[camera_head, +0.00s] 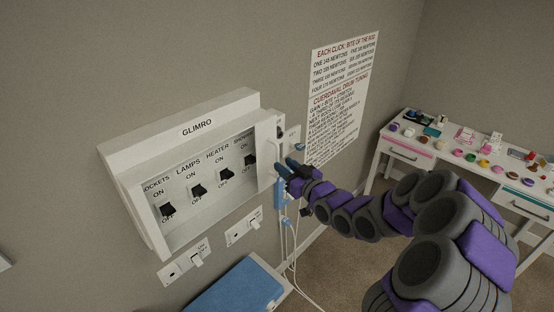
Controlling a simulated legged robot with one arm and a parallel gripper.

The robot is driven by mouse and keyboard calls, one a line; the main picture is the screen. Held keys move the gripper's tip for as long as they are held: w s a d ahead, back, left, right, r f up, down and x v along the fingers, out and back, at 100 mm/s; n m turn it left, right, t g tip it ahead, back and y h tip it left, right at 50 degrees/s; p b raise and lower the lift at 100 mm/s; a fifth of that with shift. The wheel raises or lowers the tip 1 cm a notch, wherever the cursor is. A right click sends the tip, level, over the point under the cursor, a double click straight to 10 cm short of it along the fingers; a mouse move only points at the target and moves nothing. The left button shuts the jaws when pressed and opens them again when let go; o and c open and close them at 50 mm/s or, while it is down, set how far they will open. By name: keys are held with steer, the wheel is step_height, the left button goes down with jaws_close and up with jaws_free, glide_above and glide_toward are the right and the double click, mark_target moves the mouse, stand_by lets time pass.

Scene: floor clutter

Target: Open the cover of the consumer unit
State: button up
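The consumer unit (190,134) is a white box marked GLIMRO on the wall, left of the middle. Its black switches show, labelled sockets, lamps, heater and shower. A narrow white panel (265,150) with a bar-like handle stands at the unit's right end. It looks like the cover seen nearly edge-on, but its exact angle is unclear. My gripper (282,168), with blue-grey fingertips, is at the lower right of this panel, close to the handle. Whether it touches or grips the handle is too small to tell.
Wall sockets (185,261) sit below the unit, with a blue plug-like item (280,194) and white cables near my gripper. A blue-topped piece (236,288) stands below. A poster (342,95) hangs right. A cluttered white desk (450,157) stands at far right.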

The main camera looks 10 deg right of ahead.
mark_target(278, 160)
steer(key=shift+x, duration=2.5)
steer(key=shift+c, duration=0.2)
jaws_close()
